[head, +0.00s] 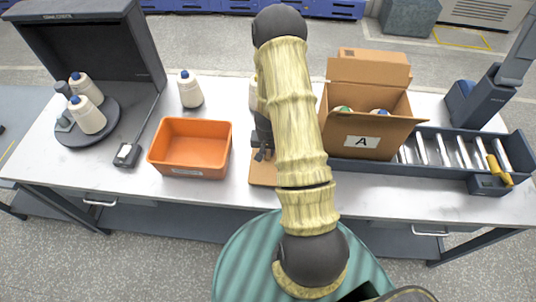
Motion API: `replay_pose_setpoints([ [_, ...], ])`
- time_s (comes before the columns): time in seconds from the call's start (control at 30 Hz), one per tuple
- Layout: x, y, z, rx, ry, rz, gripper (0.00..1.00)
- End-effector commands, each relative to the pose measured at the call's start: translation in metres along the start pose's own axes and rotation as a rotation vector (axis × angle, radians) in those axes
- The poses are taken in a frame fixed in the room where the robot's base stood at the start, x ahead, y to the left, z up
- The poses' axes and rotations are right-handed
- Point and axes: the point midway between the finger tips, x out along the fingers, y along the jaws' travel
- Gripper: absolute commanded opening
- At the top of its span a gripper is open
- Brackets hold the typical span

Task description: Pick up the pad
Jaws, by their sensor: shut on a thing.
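A flat tan-brown piece, which I take to be the pad (262,175), shows at the middle of the table, just right of the orange bin. My arm hides its right part. My gripper (262,154) points down at the pad's far part and is largely hidden behind my arm. Its jaws are shut on the pad, though the contact itself is hard to see. I cannot tell whether the pad is lifted off the table.
The empty orange bin (190,172) stands close left. An open cardboard box (365,141) marked A, with spools inside, stands close right. A cone spool (190,89) stands behind the bin.

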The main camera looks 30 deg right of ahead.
Motion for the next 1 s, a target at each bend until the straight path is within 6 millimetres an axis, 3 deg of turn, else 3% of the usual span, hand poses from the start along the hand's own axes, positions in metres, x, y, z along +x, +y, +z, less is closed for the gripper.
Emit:
replay_pose_setpoints([
  [0.2, -0.041, -0.002, -0.007, -0.003, 0.005, 0.000, 0.00],
  [0.4, -0.065, -0.001, -0.010, -0.002, 0.003, 0.000, 0.00],
  [1.0, -0.069, 0.000, -0.010, 0.000, 0.000, 0.000, 0.00],
])
